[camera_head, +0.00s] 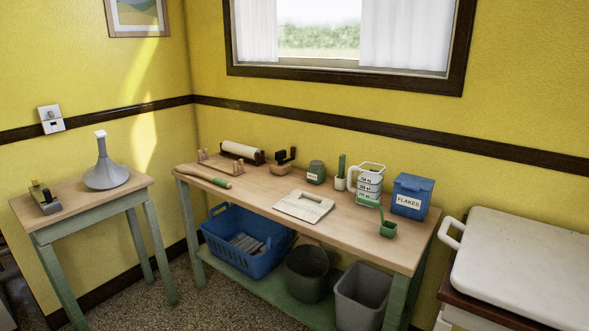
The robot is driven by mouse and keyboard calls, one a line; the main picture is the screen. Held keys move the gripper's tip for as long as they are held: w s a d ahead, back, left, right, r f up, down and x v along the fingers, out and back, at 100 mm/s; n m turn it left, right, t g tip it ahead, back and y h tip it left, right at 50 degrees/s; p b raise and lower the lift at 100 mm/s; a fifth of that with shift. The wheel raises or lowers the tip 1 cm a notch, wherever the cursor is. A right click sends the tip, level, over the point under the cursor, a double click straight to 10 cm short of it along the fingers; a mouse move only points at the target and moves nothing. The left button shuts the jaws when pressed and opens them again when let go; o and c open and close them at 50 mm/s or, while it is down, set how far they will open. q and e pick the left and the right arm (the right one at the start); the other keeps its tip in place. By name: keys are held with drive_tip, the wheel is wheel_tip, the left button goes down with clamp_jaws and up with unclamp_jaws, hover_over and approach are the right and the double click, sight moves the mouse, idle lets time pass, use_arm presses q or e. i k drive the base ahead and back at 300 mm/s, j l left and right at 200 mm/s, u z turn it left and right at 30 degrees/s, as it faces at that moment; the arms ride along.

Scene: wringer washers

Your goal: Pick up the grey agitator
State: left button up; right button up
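The grey agitator (106,168) stands upright on the small wooden side table (73,214) at the left. It has a wide cone-shaped base and a narrow post with a pale top. Nothing touches it from above, and its whole near side shows. Neither of my grippers is in view.
A grey and yellow tool (45,198) lies left of the agitator. A blue basket (243,264) and bins sit below. Speckled floor is clear in front.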

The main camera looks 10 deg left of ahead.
sight(106, 175)
drive_tip(key=i+j+u, duration=0.2)
drive_tip(key=i+u, duration=0.2)
drive_tip(key=i+j+u, duration=0.1)
drive_tip(key=i+u, duration=0.65)
drive_tip(key=i+l+u, duration=0.15)
drive_tip(key=i+u, duration=0.25)
